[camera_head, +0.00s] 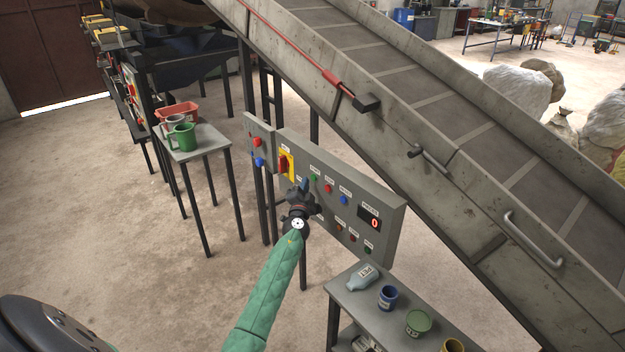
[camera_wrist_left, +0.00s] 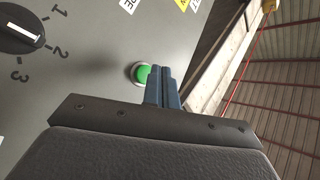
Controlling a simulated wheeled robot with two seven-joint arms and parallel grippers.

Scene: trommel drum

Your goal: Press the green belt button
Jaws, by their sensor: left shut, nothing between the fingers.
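The grey control panel (camera_head: 382,200) stands beside the conveyor on posts. A green button (camera_head: 314,178) is on its upper row, left of a red and a blue one. My left gripper (camera_head: 304,185) is in front of the panel just beside this button, shut and empty. In the left wrist view, a green button (camera_wrist_left: 142,73) in a pale ring lies right beside my shut blue fingertips (camera_wrist_left: 165,72), which overlap its right edge. I cannot tell whether they touch it. Its label is not readable. My right gripper is not in view.
A yellow-backed red switch (camera_head: 286,165) is left of the button. A numbered rotary knob (camera_wrist_left: 20,30) shows in the wrist view. The conveyor (camera_head: 440,130) rises behind the panel. A small table (camera_head: 345,297) with a bottle and cups stands at the lower right; another (camera_head: 200,142) stands left.

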